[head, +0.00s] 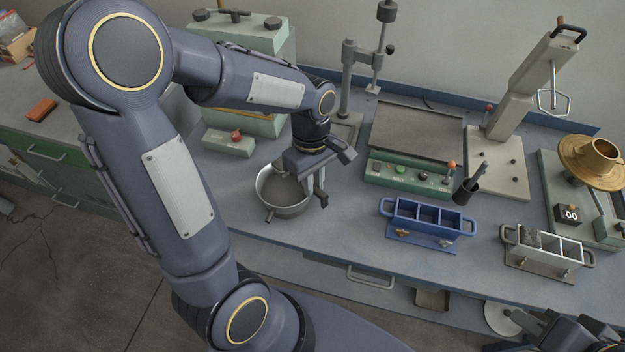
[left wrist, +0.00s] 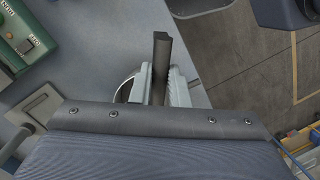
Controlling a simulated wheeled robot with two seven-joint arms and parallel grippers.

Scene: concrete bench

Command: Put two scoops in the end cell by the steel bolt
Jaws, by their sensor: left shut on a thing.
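My left gripper (head: 316,190) is at the right rim of a round metal pan (head: 283,207), pointing down. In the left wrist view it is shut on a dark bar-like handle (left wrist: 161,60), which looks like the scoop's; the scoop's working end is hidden.
A green control box with a flat plate (head: 415,135) stands behind the blue mould. A dark cup (head: 464,194) holds a tool near that mould's right end. A brass funnel-like piece (head: 592,160) stands far right. Bare bench lies between pan and blue mould.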

